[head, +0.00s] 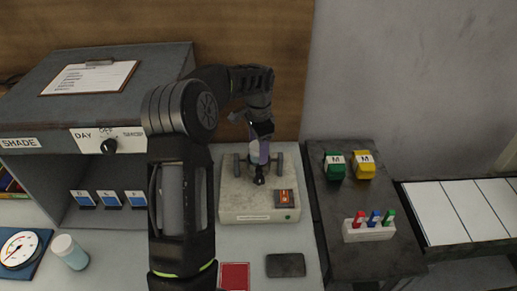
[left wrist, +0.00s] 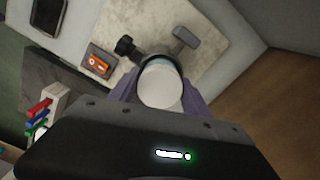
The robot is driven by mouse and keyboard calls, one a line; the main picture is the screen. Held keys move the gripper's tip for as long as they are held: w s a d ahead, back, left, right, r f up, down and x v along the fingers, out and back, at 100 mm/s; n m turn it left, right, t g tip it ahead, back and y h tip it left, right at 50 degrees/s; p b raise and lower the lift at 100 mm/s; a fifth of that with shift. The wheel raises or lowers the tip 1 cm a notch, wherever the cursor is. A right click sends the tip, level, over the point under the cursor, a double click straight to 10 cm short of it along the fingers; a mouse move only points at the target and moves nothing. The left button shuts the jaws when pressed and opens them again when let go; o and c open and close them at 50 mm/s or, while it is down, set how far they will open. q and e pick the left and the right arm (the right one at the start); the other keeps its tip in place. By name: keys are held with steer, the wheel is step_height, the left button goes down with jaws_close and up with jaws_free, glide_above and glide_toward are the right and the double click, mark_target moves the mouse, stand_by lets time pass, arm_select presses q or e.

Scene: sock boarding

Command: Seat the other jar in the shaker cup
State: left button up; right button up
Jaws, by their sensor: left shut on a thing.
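My left gripper (head: 259,152) reaches down over the shaker (head: 240,207), a beige box with dark clamp parts and a red switch. It is shut on a white-lidded jar, seen from above between its purple-grey fingers in the left wrist view (left wrist: 160,86). The held jar is at the shaker's clamp; the fingers and lid hide the cup, so I cannot tell whether the jar is fully down in it. My right gripper is out of view.
A grey cabinet (head: 150,60) with a clipboard stands at the back left. A dial scale (head: 20,248) is at the front left. A dark bench (head: 340,225) at right holds green and yellow blocks and a rack (head: 369,231) of coloured-cap vials. A dark pad (head: 285,265) lies before the shaker.

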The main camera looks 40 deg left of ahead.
arm_select(q)
steer(key=o, duration=1.7)
steer(key=shift+f, duration=0.15)
steer(key=shift+r, duration=0.5)
step_height(320, 180, up, 8)
steer(key=shift+f+b, duration=0.15)
steer(key=shift+b, duration=0.5)
step_height(320, 180, up, 4)
steer(key=shift+f+p, duration=0.1)
steer(key=shift+p, duration=1.1)
steer(key=shift+f, duration=0.1)
